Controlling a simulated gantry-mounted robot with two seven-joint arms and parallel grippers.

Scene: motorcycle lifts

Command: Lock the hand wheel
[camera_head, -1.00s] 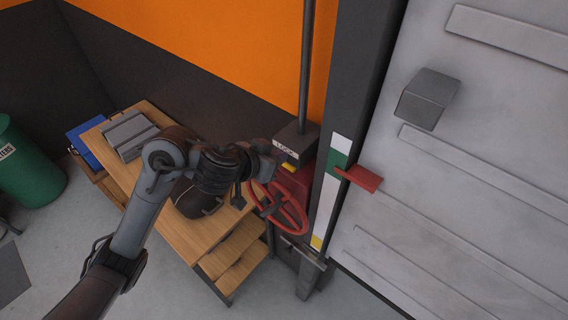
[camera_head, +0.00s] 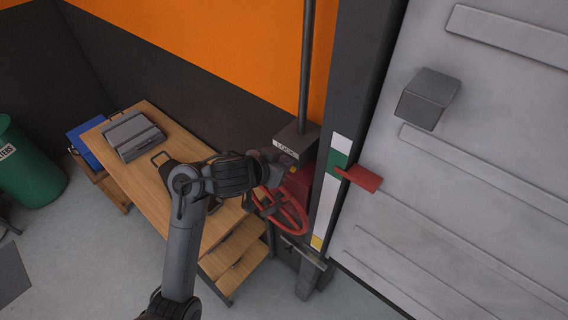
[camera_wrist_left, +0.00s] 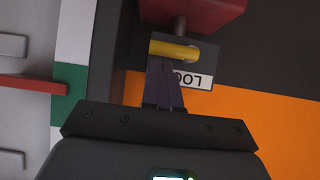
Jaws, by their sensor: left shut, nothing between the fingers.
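The red hand wheel (camera_head: 290,214) is on the red housing beside the dark post, below a dark box with a LOCK label (camera_head: 284,150). In the left wrist view the label (camera_wrist_left: 190,79) shows upside down, with a yellow pin (camera_wrist_left: 172,50) beside it and a red part (camera_wrist_left: 195,10) beyond. My right gripper is not in view.
A red pointer (camera_head: 360,178) sticks out beside the white, green and yellow strip (camera_head: 323,200). A large grey panel (camera_head: 480,190) fills the right. A wooden table (camera_head: 150,180) with a grey case (camera_head: 132,135) stands left. A green bin (camera_head: 28,165) is farther left.

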